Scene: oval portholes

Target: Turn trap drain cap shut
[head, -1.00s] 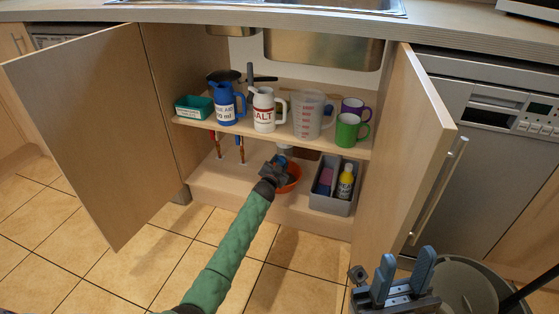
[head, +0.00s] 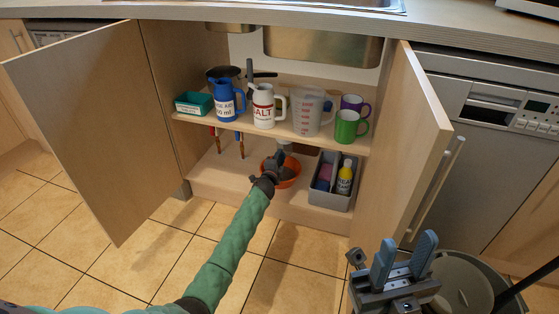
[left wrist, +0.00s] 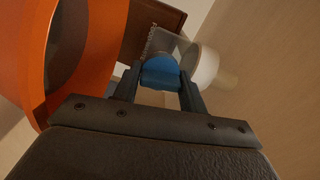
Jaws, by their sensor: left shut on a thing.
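The blue drain cap (left wrist: 160,72) sits at the end of a clear trap body (left wrist: 172,46) in the left wrist view. A white round fitting (left wrist: 205,66) is beside it. My left gripper (left wrist: 158,88) has its fingers on either side of the cap and is shut on it. In the head view my left gripper (head: 277,164) reaches under the shelf, above the orange bowl (head: 290,180); the cap is hidden there behind it. My right gripper (head: 405,262) is open and empty at the lower right, outside the cupboard.
The orange bowl fills the left of the wrist view. A grey caddy (head: 330,200) with a yellow bottle (head: 345,177) stands right of the bowl. The shelf (head: 285,132) above holds jugs and mugs. Open doors (head: 90,125) flank the cupboard; the floor between is clear.

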